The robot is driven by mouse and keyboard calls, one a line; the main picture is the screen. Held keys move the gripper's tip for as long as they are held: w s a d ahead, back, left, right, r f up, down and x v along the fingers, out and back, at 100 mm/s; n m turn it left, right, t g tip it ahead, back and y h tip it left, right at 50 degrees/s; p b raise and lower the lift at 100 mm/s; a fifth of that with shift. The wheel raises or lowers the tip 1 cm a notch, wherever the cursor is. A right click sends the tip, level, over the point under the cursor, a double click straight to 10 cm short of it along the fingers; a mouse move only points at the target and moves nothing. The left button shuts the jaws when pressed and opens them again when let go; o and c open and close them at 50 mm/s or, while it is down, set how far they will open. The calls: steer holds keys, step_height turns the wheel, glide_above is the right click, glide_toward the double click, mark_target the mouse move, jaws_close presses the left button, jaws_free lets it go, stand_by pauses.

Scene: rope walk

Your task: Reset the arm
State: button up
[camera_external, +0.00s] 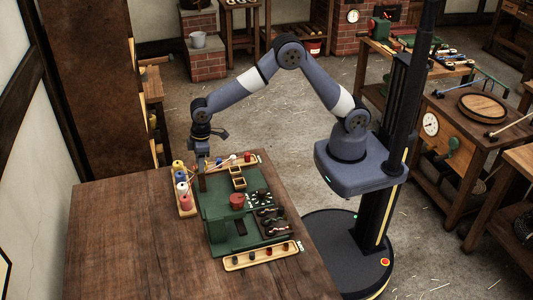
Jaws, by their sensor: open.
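My arm (290,58) rises from its base on the right, bends over at the top and reaches down to the left.
A rack of spools (185,203) stands left of my gripper. The wooden table (125,240) is bare at left and front.

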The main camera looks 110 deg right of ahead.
steer(key=shift+s+f+t+b, duration=0.2)
steer(key=shift+t+b, duration=0.45)
steer(key=shift+b, duration=0.6)
steer(key=shift+s+f+t+b, duration=0.1)
steer(key=shift+s+t+b, duration=0.15)
steer(key=shift+t+b, duration=0.7)
steer(key=w+v, duration=0.1)
steer(key=v, duration=1.1)
steer(key=w+f+p, duration=0.3)
steer(key=f, duration=0.1)
steer(key=shift+w+f+p, duration=0.4)
steer(key=shift+s+f, duration=0.15)
steer(key=shift+f, duration=0.1)
stand_by(0.8)
